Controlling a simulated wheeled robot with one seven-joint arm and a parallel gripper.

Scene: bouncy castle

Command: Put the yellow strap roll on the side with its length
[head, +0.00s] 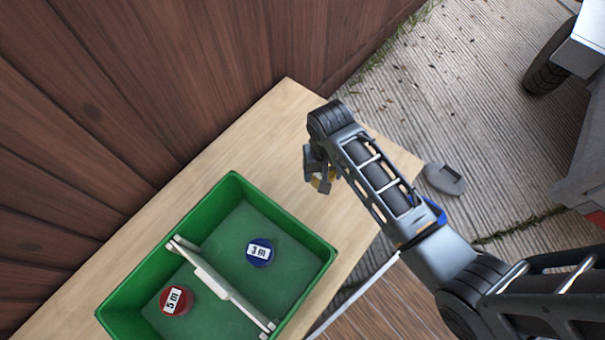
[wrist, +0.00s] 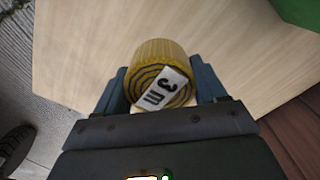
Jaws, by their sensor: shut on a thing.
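My gripper (head: 318,180) is over the bare wooden table, beyond the green box. It is shut on the yellow strap roll (wrist: 165,52), which sits between its two fingers in the wrist view. The roll's spiral end faces the wrist camera and carries a white label reading "3 m". In the head view only a bit of yellow shows below the gripper. The green box (head: 319,262) has a pale divider (head: 222,285). A blue roll (head: 260,253) labelled "3 m" lies in the right side, and a red roll (head: 176,301) labelled "5 m" in the left side.
The wooden table (head: 275,125) is clear around the gripper. A brown plank wall (head: 130,90) runs along its far left edge. A flat grey object (head: 445,179) lies to the right, past the table edge. A wheeled vehicle (head: 549,65) stands at the upper right.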

